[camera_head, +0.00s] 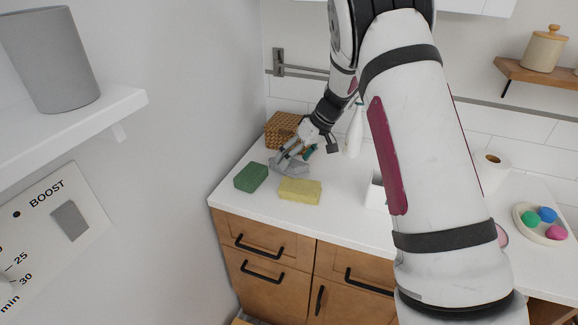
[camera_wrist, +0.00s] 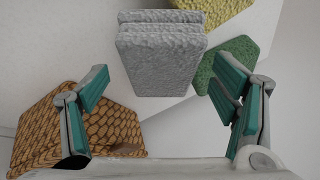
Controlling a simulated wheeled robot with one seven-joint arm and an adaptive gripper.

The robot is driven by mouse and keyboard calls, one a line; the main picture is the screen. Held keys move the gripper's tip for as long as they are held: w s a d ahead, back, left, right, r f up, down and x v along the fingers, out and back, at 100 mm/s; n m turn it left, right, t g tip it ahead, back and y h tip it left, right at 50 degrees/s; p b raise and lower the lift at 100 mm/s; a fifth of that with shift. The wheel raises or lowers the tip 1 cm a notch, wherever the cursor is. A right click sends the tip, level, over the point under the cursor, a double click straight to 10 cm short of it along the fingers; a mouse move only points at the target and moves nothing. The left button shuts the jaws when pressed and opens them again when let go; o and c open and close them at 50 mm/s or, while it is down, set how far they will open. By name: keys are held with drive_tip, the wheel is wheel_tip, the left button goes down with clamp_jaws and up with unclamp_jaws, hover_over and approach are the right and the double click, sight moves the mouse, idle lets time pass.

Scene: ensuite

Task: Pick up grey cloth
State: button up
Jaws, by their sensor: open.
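The grey cloth (camera_head: 290,167) lies on the white counter, between the wicker basket and the yellow block. In the wrist view the grey cloth (camera_wrist: 160,58) is a thick, rough, folded block at the top middle. My gripper (camera_head: 295,152) is just above and behind the cloth in the head view, and partly covers it. In the wrist view my gripper (camera_wrist: 160,84) has its teal-padded fingers spread wide and empty. The cloth lies ahead between the fingers' lines, and I see no contact.
A green block (camera_head: 251,177) and a yellow block (camera_head: 300,191) lie near the counter's front edge, close to the cloth. A wicker basket (camera_head: 282,129) stands behind, by the wall. A white bottle (camera_head: 354,131) stands to the right. The left wall is close.

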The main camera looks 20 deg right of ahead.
drive_tip(key=shift+x, duration=1.65)
drive_tip(key=shift+w, duration=0.15)
drive_tip(key=shift+r, duration=0.1)
drive_tip(key=c, duration=1.3)
drive_tip(key=shift+c, duration=0.2)
